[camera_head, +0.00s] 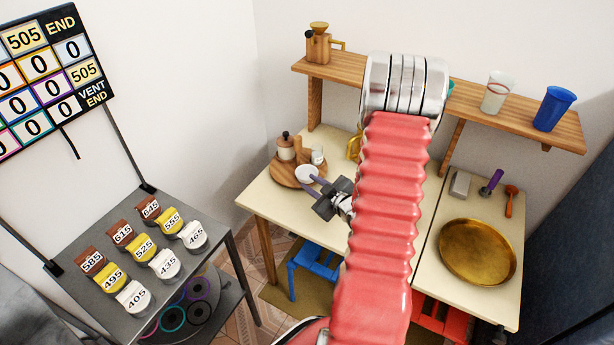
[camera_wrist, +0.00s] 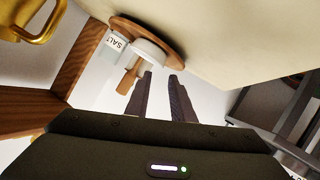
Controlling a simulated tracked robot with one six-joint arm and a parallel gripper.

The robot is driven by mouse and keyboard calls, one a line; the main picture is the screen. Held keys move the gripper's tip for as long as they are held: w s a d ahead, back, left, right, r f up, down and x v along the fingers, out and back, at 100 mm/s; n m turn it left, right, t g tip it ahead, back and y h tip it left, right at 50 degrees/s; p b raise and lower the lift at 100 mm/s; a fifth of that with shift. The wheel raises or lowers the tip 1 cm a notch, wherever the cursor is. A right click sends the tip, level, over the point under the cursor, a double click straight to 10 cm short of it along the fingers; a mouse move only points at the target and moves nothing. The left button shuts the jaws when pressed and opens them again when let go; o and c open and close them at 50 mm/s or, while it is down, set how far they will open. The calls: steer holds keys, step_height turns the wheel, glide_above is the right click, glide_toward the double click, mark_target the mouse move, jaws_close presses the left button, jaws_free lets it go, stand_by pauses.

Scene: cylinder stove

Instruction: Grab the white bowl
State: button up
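The white bowl (camera_head: 306,174) sits at the front edge of a round wooden board (camera_head: 283,176) on the cream table. My gripper (camera_head: 315,184) is just in front of the bowl, its two purple-grey fingers pointing towards it. In the wrist view, which looks upside down, my gripper (camera_wrist: 161,76) has its fingers apart with a gap between them. A white rounded shape there, probably the bowl (camera_wrist: 152,49), lies by the board (camera_wrist: 160,32) beyond the fingertips. I cannot tell whether the fingers touch it.
A lidded jar (camera_head: 286,148) and a small light container (camera_head: 317,156) stand on the board near the bowl. A shelf (camera_head: 340,74) is above the table. A gold pan (camera_head: 477,252) lies at right.

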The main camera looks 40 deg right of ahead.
mark_target(296, 173)
steer(key=shift+x, duration=1.6)
steer(key=shift+w, duration=0.1)
steer(key=shift+x, duration=2.5)
steer(key=shift+d, duration=0.1)
jaws_close()
